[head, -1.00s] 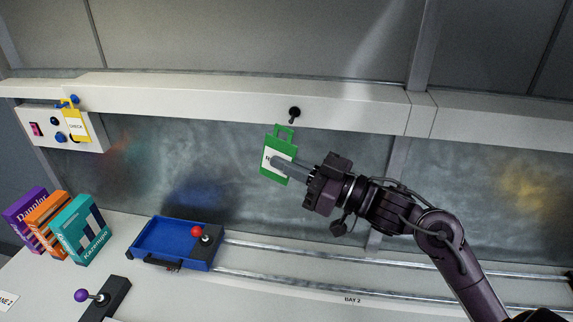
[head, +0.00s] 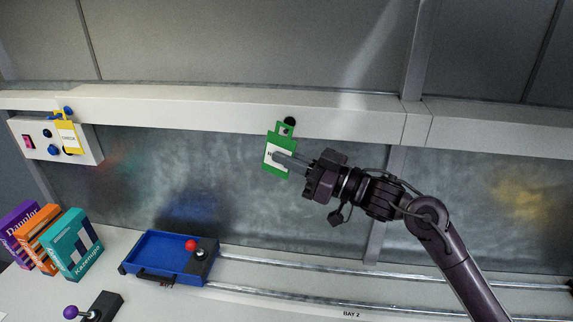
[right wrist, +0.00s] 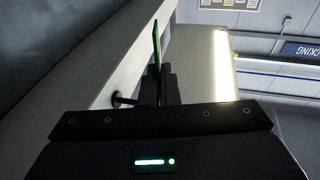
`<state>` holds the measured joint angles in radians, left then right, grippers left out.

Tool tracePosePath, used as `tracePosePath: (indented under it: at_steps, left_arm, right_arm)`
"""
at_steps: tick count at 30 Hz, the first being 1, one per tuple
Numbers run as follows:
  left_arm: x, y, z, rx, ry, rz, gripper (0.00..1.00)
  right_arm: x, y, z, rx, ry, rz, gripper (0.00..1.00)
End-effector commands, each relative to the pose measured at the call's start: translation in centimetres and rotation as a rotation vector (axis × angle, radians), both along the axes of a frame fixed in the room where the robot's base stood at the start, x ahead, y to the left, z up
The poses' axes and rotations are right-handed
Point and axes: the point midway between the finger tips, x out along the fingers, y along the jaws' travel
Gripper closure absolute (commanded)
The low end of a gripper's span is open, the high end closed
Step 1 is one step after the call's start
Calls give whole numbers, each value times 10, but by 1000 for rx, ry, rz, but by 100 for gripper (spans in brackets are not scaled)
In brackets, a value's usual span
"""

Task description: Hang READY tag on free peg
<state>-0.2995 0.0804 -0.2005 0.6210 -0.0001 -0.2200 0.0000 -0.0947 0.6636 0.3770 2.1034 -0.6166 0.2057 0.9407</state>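The green tag (head: 279,155) with a white label is upright in the head view, in front of the white beam. Its label is mostly covered by a finger. My right gripper (head: 281,158) is shut on it. The dark free peg (head: 290,121) on the beam shows at the tag's top loop; part of it shows through the loop opening. In the right wrist view the tag (right wrist: 157,48) is edge-on between the fingers, and the peg (right wrist: 123,99) juts from the beam toward it. I cannot tell whether the peg passes through the loop. My left gripper is out of view.
A yellow CHECK tag (head: 68,138) hangs on a blue peg at the left, over a switch box (head: 31,131). Below are books (head: 72,245), a blue tray (head: 147,254) on rails and a purple-knobbed lever (head: 104,304). The wall around the tag is clear.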

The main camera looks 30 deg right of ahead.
Motion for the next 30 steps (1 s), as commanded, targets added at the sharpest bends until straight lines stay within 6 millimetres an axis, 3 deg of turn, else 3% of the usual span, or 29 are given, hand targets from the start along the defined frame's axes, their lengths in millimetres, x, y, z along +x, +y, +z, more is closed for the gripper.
tracePosePath:
  at_steps: [18,30]
  left_arm:
    - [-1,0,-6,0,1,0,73]
    - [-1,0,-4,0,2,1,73]
  right_arm:
    - [27,-20,-6,0,-1,-1,100]
    - [30,-22,-11,0,-1,1,100]
